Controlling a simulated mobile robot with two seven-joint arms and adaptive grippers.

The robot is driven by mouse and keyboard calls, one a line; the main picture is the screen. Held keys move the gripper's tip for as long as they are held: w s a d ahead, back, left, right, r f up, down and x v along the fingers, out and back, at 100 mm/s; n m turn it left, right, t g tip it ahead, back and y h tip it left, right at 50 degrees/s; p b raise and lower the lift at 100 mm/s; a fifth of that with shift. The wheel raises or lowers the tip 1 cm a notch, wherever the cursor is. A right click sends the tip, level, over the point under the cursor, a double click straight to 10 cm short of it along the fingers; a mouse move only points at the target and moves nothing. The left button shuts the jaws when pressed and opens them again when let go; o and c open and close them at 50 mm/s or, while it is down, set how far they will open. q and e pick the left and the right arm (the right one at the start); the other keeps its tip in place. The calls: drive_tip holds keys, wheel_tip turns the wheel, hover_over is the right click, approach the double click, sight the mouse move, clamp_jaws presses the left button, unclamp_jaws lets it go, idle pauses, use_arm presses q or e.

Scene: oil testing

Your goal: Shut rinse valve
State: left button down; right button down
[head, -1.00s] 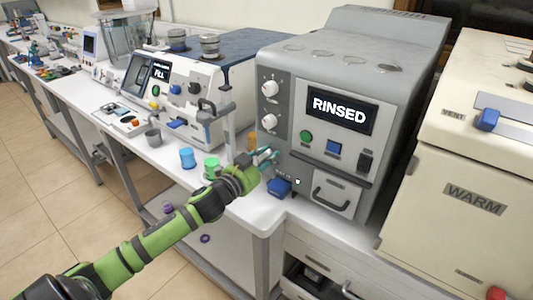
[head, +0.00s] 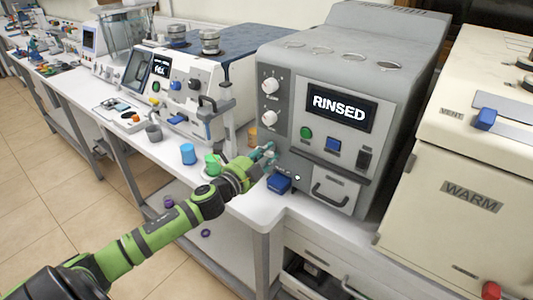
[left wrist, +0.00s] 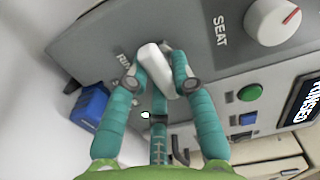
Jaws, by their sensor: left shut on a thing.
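The grey machine (head: 350,60) has a screen (head: 341,108) reading "RINSED". In the left wrist view, a white lever handle (left wrist: 155,70) sits on its grey front panel beside a partly hidden label beginning "RIN". My left gripper (left wrist: 158,75), with teal fingers, is shut on this handle, with fingers on both sides of it. In the head view the left gripper (head: 264,157) is at the machine's lower left front and hides the handle. The handle lies tilted in the wrist picture. My right gripper is not in view.
A blue block-like part (head: 279,183) sits just below the gripper; it also shows in the wrist view (left wrist: 88,105). A white knob with a red mark (left wrist: 273,20) is near the "SEAT" label. Blue (head: 188,154) and green (head: 213,165) containers stand left on the bench.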

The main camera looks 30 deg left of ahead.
use_arm(q)
drive_tip(key=shift+m, duration=0.5)
drive_tip(key=c, duration=1)
unclamp_jaws()
drive_tip(key=shift+c, duration=0.2)
drive_tip(key=s+a, duration=0.1)
drive_tip(key=s, duration=1.1)
